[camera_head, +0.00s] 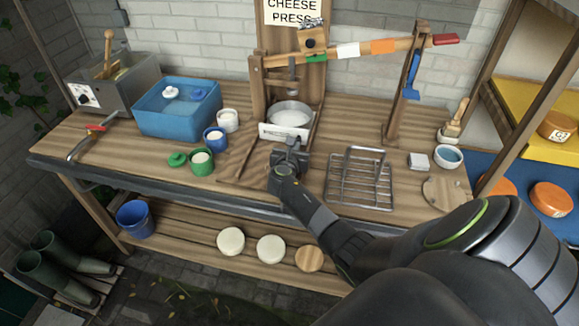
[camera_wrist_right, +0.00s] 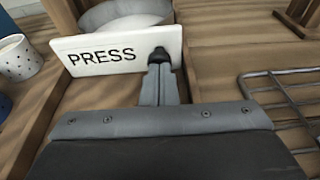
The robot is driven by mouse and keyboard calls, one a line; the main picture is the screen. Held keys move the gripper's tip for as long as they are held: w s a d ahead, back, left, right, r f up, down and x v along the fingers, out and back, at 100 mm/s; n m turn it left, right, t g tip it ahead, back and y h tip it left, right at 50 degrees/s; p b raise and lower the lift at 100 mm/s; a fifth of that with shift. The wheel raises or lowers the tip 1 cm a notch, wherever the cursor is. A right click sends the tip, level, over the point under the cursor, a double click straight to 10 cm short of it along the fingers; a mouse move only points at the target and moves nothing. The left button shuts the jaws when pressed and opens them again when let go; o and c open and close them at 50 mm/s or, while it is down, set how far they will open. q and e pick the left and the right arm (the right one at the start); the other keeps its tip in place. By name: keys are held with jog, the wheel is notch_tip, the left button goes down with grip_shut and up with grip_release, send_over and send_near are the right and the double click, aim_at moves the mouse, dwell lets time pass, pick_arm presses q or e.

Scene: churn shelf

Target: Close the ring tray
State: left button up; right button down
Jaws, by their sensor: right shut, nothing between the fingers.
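The ring tray has a white front plate (camera_head: 284,132) below the cheese press, with a metal ring (camera_head: 291,115) holding white content behind it. In the right wrist view the plate (camera_wrist_right: 98,53) reads PRESS. My right gripper (camera_head: 291,145) is in front of the plate. Its shut fingertips (camera_wrist_right: 159,55) overlap the plate's right part in the wrist view, at or very near its face; I cannot tell for sure whether they touch. The fingers hold nothing. My left gripper is not in view.
A wire rack (camera_head: 360,182) lies right of my gripper. Green (camera_head: 201,162), blue (camera_head: 215,139) and white (camera_head: 228,120) cups stand to the left, near a blue tub (camera_head: 178,107). The press lever (camera_head: 375,47) spans above. Bare wood surrounds the tray's front.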

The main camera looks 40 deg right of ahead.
aim_at(298, 139)
jog(key=w+d+b, duration=0.1)
jog(key=w+d, duration=0.1)
jog(key=d, duration=0.1)
jog(key=shift+w+d, duration=0.1)
jog(key=shift+w, duration=0.25)
jog(key=shift+r, duration=0.2)
jog(key=shift+w+r, duration=0.1)
